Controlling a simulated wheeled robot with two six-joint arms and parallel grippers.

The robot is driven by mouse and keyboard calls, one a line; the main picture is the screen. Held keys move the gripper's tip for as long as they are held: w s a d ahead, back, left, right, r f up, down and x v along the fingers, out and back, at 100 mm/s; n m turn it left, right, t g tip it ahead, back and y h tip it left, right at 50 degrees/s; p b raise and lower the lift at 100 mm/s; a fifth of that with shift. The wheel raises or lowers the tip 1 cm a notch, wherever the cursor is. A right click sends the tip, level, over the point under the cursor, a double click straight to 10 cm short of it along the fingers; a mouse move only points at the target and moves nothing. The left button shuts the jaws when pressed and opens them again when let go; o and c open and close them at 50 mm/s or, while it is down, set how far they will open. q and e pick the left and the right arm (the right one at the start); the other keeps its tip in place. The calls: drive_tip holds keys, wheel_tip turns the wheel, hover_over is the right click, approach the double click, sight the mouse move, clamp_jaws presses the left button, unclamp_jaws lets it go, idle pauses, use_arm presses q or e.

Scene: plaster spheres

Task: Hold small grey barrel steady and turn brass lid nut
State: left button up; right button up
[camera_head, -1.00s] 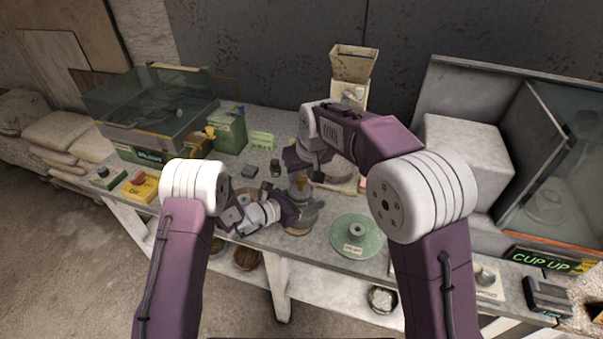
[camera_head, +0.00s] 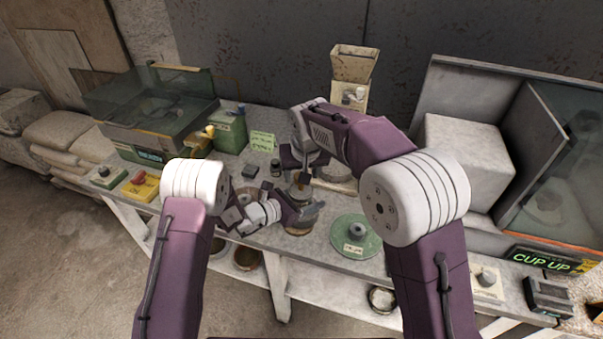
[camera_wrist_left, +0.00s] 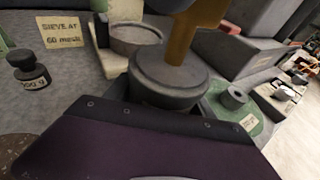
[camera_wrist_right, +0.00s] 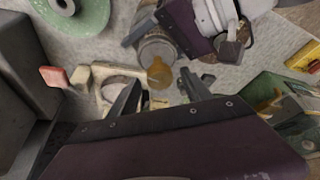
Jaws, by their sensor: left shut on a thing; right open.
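The small grey barrel (camera_wrist_left: 170,82) stands upright on the bench. In the left wrist view the brass lid nut (camera_wrist_left: 193,38) rises from its lid, and in the right wrist view the brass nut (camera_wrist_right: 160,73) shows at the barrel's end (camera_wrist_right: 157,46). My left gripper (camera_head: 306,212) is shut around the barrel's side. My right gripper (camera_wrist_right: 160,88) is open, its two fingers pointing toward the nut. The nut appears between the fingertips in that view, but I cannot tell whether they surround it. In the head view my right gripper (camera_head: 301,178) is above the barrel and partly hides its top.
A green disc (camera_head: 343,242) with a grey hub lies right of the barrel. A beige hopper device (camera_head: 353,66) stands behind. A dark weight (camera_head: 276,169), a sieve sign (camera_head: 262,141) and a green box (camera_head: 229,131) stand to the left. A cabinet (camera_head: 478,217) with a lit sign is at right.

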sight(301, 203)
drive_tip(key=v, duration=1.2)
use_arm(q)
drive_tip(key=o, duration=1.3)
drive_tip(key=shift+o, duration=0.2)
drive_tip(key=shift+o, duration=1.3)
drive_tip(key=shift+v, duration=3.55)
